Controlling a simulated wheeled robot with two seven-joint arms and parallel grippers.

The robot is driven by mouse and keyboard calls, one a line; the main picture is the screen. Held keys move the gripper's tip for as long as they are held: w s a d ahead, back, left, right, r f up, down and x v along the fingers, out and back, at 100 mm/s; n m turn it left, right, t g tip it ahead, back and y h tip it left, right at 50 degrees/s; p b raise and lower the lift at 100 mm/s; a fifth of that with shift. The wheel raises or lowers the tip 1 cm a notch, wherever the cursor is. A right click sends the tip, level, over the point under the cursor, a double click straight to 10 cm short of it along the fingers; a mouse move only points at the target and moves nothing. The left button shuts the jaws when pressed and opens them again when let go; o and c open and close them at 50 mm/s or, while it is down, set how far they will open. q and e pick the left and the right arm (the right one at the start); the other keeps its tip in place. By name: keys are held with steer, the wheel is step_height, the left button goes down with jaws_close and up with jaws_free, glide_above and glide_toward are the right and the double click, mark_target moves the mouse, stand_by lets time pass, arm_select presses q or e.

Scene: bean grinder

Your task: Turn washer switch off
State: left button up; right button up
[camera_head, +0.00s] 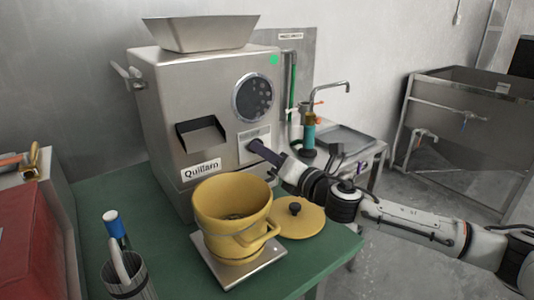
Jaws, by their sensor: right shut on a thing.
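The steel grinder (180,105) labelled "Quillarn" stands on the green table. A pale switch panel (247,151) is on its front, below the round dial. My right gripper (256,147) reaches in from the right, its dark fingers against this panel. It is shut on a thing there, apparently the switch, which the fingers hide. I cannot make out the switch's position. My left gripper is not in view.
A yellow pot (230,204) stands on a small scale (215,268) below my right gripper, with its yellow lid (298,222) beside it. A metal cup (128,282) holds utensils at the front left. A tap (330,90) and sink are behind right.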

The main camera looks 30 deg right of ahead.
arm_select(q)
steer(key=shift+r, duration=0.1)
arm_select(e)
steer(key=shift+m, duration=0.3)
arm_select(q)
steer(key=p, duration=0.1)
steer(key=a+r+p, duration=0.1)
steer(key=p, duration=0.1)
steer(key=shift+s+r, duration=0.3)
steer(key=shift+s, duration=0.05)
arm_select(e)
steer(key=m, duration=0.9)
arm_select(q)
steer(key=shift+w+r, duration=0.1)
arm_select(e)
steer(key=shift+m, duration=0.3)
steer(key=o, duration=1.1)
